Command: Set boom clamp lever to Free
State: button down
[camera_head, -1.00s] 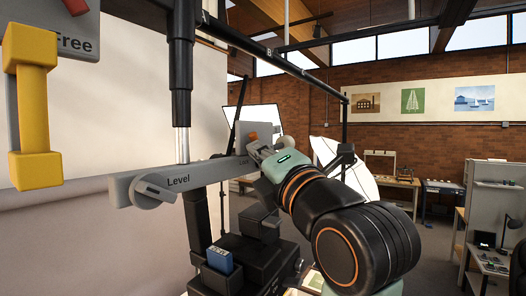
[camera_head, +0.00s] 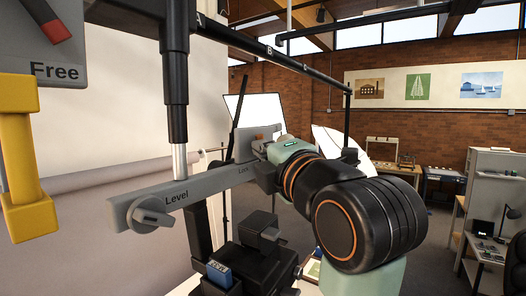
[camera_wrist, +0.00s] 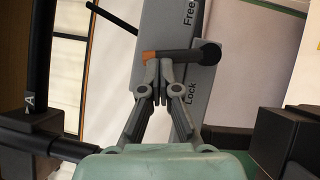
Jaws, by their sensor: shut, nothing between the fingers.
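In the wrist view, a grey plate (camera_wrist: 178,88) carries the words Free and Lock. Its dark lever (camera_wrist: 185,55), with an orange end, pivots at the right and lies across the plate between the two words. My gripper (camera_wrist: 159,70) is shut and empty, its fingertips at the lever's orange end; whether they touch it I cannot tell. In the head view, my gripper (camera_head: 262,150) is at the far end of a grey bar (camera_head: 200,192), by the word Lock, and my wrist partly hides that end.
A Level knob (camera_head: 152,218) is on the bar's near end. Another grey plate marked Free (camera_head: 70,72), with a red-tipped lever, and a yellow handle (camera_head: 22,150) stand at left. A black post (camera_head: 176,70) rises close by. A blue-labelled black box (camera_head: 219,272) is below.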

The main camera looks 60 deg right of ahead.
aim_at(266, 135)
jog(key=shift+s+d+r+p, duration=0.1)
jog(key=shift+d+r+p, duration=0.15)
jog(key=shift+d, duration=0.45)
jog(key=shift+s+d+r+p, duration=0.1)
jog(key=shift+d+r+p, duration=0.15)
jog(key=shift+d, duration=0.4)
jog(key=shift+s+d+r+p, duration=0.15)
jog(key=shift+d+p, duration=0.2)
jog(key=shift+d, duration=0.35)
jog(key=shift+w+d, duration=0.1)
jog(key=s+a+r+b, duration=0.1)
jog(key=s+a+r, duration=0.4)
jog(key=s+a, duration=0.3)
jog(key=shift+a+r, duration=0.2)
jog(key=shift+a, duration=0.15)
jog(key=shift+s, duration=0.15)
